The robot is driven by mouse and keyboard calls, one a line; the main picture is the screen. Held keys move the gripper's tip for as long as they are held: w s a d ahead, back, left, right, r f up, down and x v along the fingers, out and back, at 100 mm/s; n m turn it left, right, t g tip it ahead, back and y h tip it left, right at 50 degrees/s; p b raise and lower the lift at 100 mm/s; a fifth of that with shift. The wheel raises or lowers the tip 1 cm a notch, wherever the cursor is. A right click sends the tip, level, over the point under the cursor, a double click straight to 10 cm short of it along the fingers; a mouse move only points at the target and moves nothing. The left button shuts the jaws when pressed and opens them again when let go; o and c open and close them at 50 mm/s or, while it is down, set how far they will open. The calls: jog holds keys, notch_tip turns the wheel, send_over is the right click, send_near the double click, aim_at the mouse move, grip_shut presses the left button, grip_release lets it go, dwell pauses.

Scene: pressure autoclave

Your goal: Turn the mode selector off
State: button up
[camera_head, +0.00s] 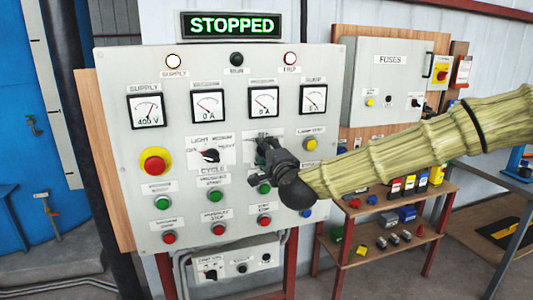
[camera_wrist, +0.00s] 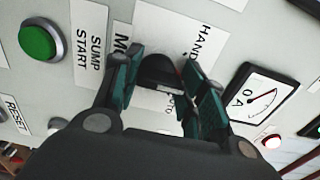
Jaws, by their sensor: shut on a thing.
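The mode selector is a round black knob (camera_wrist: 158,70) on a white label plate in the wrist view. "HAND" is readable on the plate, along with parts of other words. My gripper (camera_wrist: 163,75) has one teal finger on each side of the knob and is shut on it. Part of the knob is hidden by the fingers, and its pointer direction is hard to tell. In the head view my gripper (camera_head: 264,148) reaches the grey control panel (camera_head: 120,70) from the right and hides the selector.
Near the selector are a light selector (camera_head: 210,156), an amber button (camera_head: 311,143), a red emergency stop (camera_head: 154,162), gauges (camera_head: 263,100) above, and several green and red buttons below. A sign (camera_head: 231,25) reads "STOPPED". A fuse box (camera_head: 388,80) and a shelf (camera_head: 440,190) stand at the right.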

jog(key=o, duration=1)
jog(key=v, duration=1.2)
